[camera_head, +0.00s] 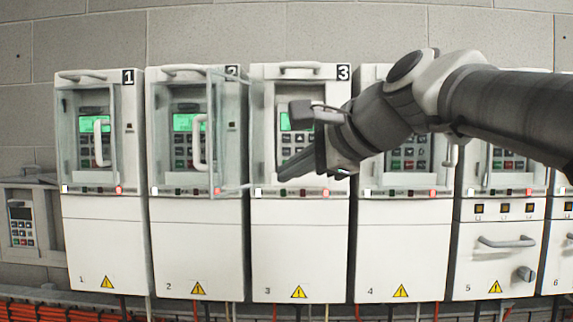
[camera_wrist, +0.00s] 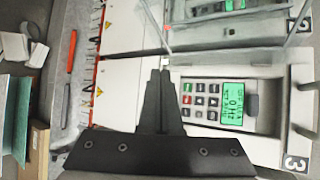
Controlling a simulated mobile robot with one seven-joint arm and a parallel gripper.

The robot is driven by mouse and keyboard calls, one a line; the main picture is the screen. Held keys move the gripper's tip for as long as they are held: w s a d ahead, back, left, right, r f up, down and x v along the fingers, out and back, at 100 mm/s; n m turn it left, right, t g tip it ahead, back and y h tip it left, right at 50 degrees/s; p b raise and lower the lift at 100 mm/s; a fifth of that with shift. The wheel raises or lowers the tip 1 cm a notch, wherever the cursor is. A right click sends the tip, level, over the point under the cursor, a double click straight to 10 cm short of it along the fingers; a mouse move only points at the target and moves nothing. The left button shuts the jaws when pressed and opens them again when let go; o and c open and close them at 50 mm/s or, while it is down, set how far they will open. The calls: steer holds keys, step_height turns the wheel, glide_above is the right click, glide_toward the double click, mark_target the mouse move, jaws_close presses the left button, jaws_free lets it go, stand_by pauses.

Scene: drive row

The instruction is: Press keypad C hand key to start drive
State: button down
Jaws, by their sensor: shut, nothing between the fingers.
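No letter C is legible; the keypad (camera_wrist: 208,101) in front of my gripper is on drive cabinet 3 (camera_head: 300,230). In the wrist view its green display (camera_wrist: 233,102) reads 0 Hz, and a column of keys at its left end includes green and red ones. The key labels are too small to read there. My gripper (camera_head: 284,174) is shut and empty in front of cabinet 3, partly hiding its keypad in the head view. In the wrist view the fingertips (camera_wrist: 162,72) appear beside the coloured keys; I cannot tell whether they touch anything.
A clear door (camera_head: 230,130) appears to stick out between cabinets 2 and 3. A separate small keypad (camera_head: 21,227) is at far left. A red lamp (camera_head: 326,191) shows on cabinet 3.

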mark_target(300, 143)
steer(key=shift+w, duration=0.15)
steer(key=w+p, duration=0.2)
steer(key=w, duration=0.6)
steer(key=shift+w+d, duration=0.2)
steer(key=shift+w, duration=0.05)
steer(key=shift+w, duration=0.1)
stand_by(1.7)
steer(key=shift+w+p, duration=0.3)
steer(key=shift+p, duration=0.05)
steer(key=shift+w, duration=0.35)
stand_by(0.6)
steer(key=shift+s, duration=0.8)
